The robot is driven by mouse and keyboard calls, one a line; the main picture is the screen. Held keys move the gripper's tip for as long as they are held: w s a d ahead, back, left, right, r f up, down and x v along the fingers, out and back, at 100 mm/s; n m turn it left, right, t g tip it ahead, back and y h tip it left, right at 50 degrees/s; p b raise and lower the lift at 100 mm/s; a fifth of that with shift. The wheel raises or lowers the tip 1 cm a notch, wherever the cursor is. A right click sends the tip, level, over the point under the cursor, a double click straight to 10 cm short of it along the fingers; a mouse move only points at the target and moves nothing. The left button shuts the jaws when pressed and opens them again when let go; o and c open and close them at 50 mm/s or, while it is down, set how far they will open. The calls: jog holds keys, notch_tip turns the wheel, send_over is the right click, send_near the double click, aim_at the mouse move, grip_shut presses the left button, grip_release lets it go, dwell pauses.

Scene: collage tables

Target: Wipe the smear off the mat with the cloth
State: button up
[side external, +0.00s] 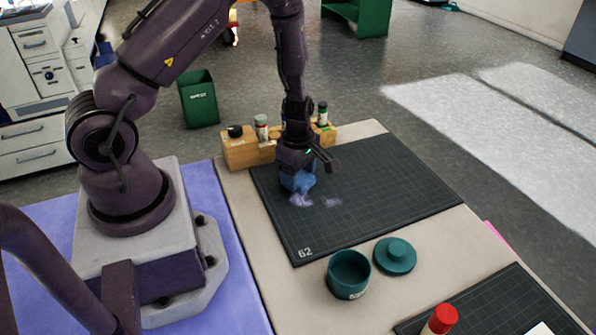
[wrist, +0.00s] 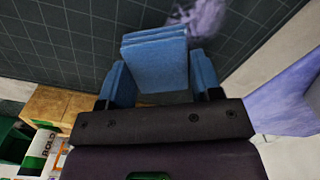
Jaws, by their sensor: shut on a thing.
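The blue folded cloth (side external: 297,182) is in my gripper (side external: 300,170), low at the dark gridded mat (side external: 385,185). In the wrist view the cloth (wrist: 155,58) sits between the two fingers of my gripper (wrist: 161,80), which is shut on it. A pale purple smear (side external: 332,203) lies on the mat just right of and in front of the cloth, with another patch close by the cloth's lower edge. The smear (wrist: 207,17) also shows at the top of the wrist view. I cannot tell whether the cloth touches the mat.
A wooden rack (side external: 240,152) with several small bottles stands at the mat's back edge, close behind my gripper. An open teal jar (side external: 348,276) and its teal lid (side external: 395,256) stand in front of the mat. A red-capped bottle (side external: 441,319) is at the front. The mat's right side is clear.

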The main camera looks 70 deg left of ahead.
aim_at(333, 211)
jog(key=shift+d, duration=0.1)
jog(key=shift+d, duration=5.35)
jog(key=shift+w+a, duration=0.1)
jog(key=shift+w, duration=0.9)
jog(key=shift+s+a, duration=0.15)
jog(key=shift+a, duration=2.75)
jog(key=shift+s+a, duration=0.15)
jog(key=shift+a, duration=2.75)
jog(key=shift+w+d, duration=0.25)
jog(key=shift+w, duration=0.25)
jog(key=shift+w+d, duration=0.2)
jog(key=shift+w, duration=0.3)
jog(key=shift+d, duration=5.35)
jog(key=shift+r, duration=2.45)
